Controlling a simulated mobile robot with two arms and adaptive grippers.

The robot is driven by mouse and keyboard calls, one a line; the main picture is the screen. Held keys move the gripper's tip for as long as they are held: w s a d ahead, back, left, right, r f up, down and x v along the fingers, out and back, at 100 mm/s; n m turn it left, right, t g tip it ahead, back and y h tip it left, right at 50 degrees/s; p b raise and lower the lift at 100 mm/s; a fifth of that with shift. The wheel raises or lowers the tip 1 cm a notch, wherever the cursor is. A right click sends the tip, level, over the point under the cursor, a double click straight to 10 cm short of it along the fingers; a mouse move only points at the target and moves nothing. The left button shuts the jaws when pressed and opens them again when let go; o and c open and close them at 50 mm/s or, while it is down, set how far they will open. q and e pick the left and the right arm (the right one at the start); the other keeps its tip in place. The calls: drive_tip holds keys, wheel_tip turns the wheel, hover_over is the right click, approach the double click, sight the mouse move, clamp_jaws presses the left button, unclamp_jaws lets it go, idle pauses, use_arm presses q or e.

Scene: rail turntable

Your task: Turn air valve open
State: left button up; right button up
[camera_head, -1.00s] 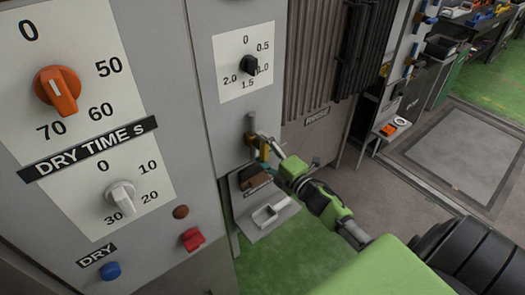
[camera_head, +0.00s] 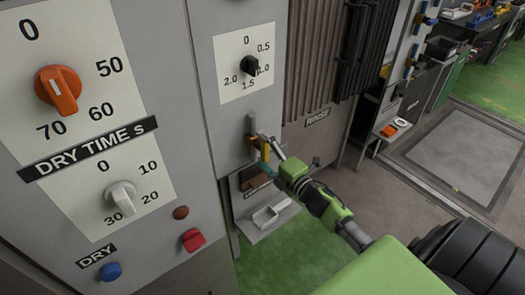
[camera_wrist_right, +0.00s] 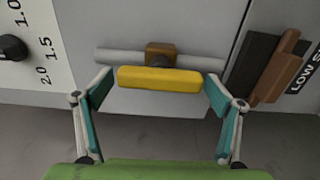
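The air valve has a yellow bar handle (camera_wrist_right: 160,79) on a brass body (camera_wrist_right: 160,50), set on a grey pipe (camera_wrist_right: 118,56). In the wrist view the handle lies parallel to the pipe. In the head view the pipe (camera_head: 251,122) stands upright on the grey cabinet, and the valve is partly covered by my gripper. My right gripper (camera_wrist_right: 159,77) is open, with one teal finger beyond each end of the handle and small gaps on both sides. It also shows in the head view (camera_head: 266,156) at the valve. My left gripper is not in view.
A black knob (camera_head: 250,66) on a numbered dial sits above the valve. A brown block (camera_wrist_right: 277,66) is beside it in the wrist view. Dry-time knobs and coloured buttons are on the panel at left.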

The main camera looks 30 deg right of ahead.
drive_tip(key=s, duration=1.2)
drive_tip(key=shift+d, duration=0.45)
